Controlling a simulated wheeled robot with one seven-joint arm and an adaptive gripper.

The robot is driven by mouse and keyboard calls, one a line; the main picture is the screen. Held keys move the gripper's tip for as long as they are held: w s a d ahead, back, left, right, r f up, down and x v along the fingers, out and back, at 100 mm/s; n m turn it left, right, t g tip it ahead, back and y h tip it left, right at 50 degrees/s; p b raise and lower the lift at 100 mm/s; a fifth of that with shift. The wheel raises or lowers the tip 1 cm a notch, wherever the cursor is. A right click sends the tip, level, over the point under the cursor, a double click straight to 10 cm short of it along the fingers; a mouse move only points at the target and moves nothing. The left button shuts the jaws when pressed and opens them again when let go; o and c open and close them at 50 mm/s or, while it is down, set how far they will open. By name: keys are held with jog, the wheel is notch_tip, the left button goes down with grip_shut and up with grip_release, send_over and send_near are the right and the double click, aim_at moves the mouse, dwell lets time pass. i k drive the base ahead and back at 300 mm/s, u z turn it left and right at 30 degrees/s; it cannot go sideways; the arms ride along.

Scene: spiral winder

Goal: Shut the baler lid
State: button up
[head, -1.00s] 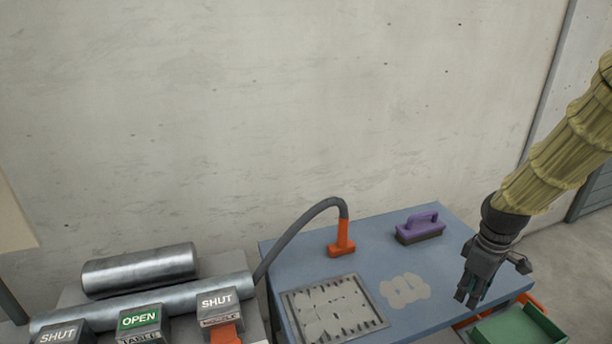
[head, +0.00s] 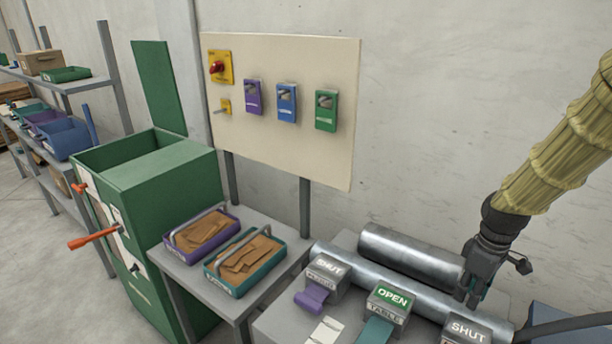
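The green baler (head: 165,195) stands at the left, a tall box with an open top. A flat green panel, which looks like its lid (head: 159,88), stands upright at the back of the box, so the baler is open. Orange handles (head: 92,237) stick out from its front. My gripper (head: 468,298) hangs fingers down at the right, above the metal rollers and far from the baler. Its fingers look apart, with nothing between them.
A side table with two trays (head: 242,287) of brown pieces stands beside the baler. The winder rollers (head: 410,255) and SHUT and OPEN labelled blocks (head: 388,300) are at the lower right. A switch board (head: 300,150) stands behind. Shelves (head: 68,83) are at the far left.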

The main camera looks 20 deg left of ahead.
aim_at(152, 59)
jog(key=u, duration=2.35)
jog(key=k, duration=1.35)
jog(key=z, duration=0.6)
jog(key=i, duration=1)
jog(key=u, duration=0.05)
